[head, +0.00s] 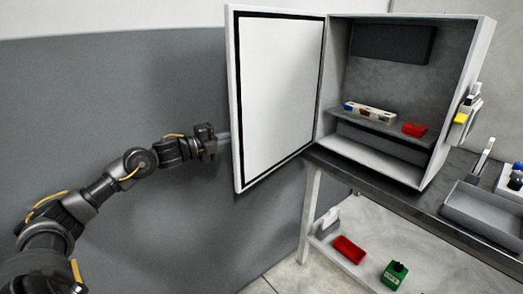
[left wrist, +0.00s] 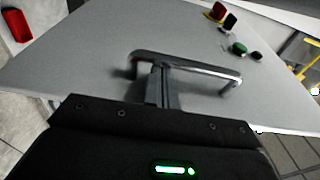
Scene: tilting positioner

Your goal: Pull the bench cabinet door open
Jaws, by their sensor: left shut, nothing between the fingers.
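The bench cabinet (head: 484,62) stands open on the bench. Its white door (head: 281,90), with a dark seal around the inner face, is swung wide out to the left. My left gripper (head: 224,140) is at the door's free left edge, its fingertips partly hidden behind it. In the left wrist view a grey bar handle (left wrist: 205,70) stands on a pale panel. My left fingers (left wrist: 161,80) are shut and empty, overlapping the handle's left part; I cannot tell whether they touch it. My right gripper is not in view.
Inside the cabinet, a shelf holds a multicoloured block (head: 369,112) and a red piece (head: 415,129). A grey tray (head: 480,208) sits on the bench at right. The lower shelf carries a red bin (head: 348,249) and a green item (head: 394,275). Left of the door is a grey wall.

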